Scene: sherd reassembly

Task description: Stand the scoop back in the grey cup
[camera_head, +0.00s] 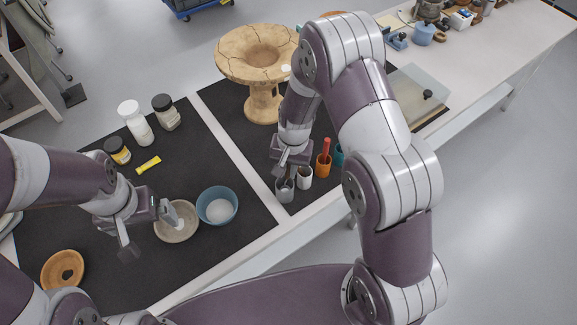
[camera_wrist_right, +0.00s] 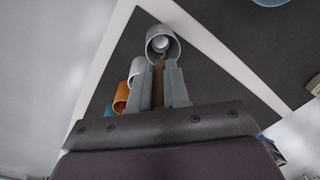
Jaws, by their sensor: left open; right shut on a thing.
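The grey cup (camera_head: 285,191) stands at the near end of the row of cups on the right dark mat. In the right wrist view the grey cup (camera_wrist_right: 151,31) shows its round mouth just beyond my fingertips. My right gripper (camera_wrist_right: 160,85) is shut on the brown handle of the scoop (camera_wrist_right: 158,78). The scoop's silvery head appears within the cup's mouth; I cannot tell how deep it sits. In the head view my right gripper (camera_head: 286,168) is right above the cup and hides the scoop. My left gripper (camera_head: 146,226) is open and empty beside a beige bowl (camera_head: 170,235).
A white cup (camera_head: 304,180), an orange cup (camera_head: 323,170) and a teal cup (camera_head: 338,157) stand close behind the grey one. A cracked clay vessel (camera_head: 262,98) stands further back. A blue bowl (camera_head: 217,205) sits left of the cups, across the pale strip.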

